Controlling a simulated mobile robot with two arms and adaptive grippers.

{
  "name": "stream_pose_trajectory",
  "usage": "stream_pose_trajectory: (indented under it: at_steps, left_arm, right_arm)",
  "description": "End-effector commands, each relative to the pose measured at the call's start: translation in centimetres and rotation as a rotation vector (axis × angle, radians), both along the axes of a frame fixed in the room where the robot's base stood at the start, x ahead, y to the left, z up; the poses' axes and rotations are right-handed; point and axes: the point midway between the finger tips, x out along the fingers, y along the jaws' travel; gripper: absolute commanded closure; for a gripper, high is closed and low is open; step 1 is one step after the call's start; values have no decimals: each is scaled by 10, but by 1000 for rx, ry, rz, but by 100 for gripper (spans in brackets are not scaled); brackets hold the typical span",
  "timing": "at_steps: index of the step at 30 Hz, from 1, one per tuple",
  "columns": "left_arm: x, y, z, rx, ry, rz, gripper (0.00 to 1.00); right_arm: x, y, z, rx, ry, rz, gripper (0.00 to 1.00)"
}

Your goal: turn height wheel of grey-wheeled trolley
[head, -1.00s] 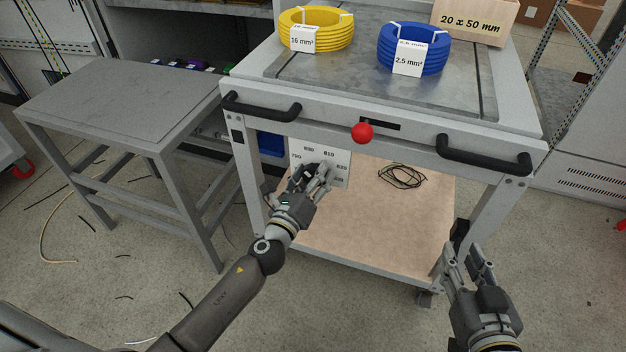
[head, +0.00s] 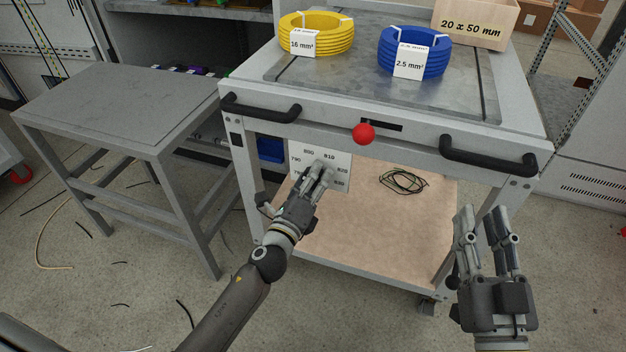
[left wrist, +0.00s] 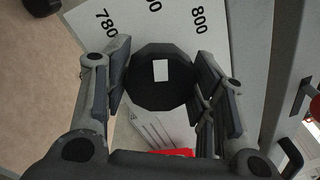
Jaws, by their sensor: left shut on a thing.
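The trolley (head: 290,88) has a white scale plate (head: 341,164) with height numbers below its top, on the front. In the left wrist view a dark, many-sided height wheel (left wrist: 160,92) with a white mark sits in front of the plate (left wrist: 180,22). My left gripper (head: 319,173) is shut on this wheel, with a finger on either side of it. In the head view the gripper hides the wheel. My right gripper (head: 484,218) is open and empty, in front of the trolley's right side.
A yellow cable coil (head: 316,38), a blue coil (head: 413,55) and a box (head: 474,22) stand on the trolley. Black handles (head: 260,107) (head: 488,157) and a red knob (head: 364,133) stick out in front. A grey table (head: 105,105) stands at left. The lower shelf holds a loose cable (head: 403,181).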

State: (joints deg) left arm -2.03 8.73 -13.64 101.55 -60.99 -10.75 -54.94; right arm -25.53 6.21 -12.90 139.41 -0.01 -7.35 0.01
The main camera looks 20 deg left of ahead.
Motion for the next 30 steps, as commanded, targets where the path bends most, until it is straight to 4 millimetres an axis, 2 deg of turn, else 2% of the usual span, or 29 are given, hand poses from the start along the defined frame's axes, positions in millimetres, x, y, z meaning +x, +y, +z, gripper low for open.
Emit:
stream_pose_trajectory:
  at_steps: [6, 7, 12, 23, 26, 30]
  left_arm:
    - [0, 0, -1, 0, 2, 1, 72]
    - [0, 0, -1, 1, 2, 1, 47]
    - [0, 0, -1, 1, 1, 1, 26]
    - [-2, 0, -1, 1, 1, 0, 26]
    - [-10, 1, -1, 0, 1, 0, 26]
    - [-30, 3, -3, -1, 2, 0, 26]
  right_arm:
    - [0, 0, 0, 0, 0, 0, 68]
    - [0, 0, 0, 0, 0, 0, 68]
    - [0, 0, 0, 0, 1, -1, 68]
    - [0, 1, 0, 1, 0, 1, 68]
    - [0, 0, 0, 1, 0, 1, 68]
    - [0, 0, 0, 0, 0, 1, 68]
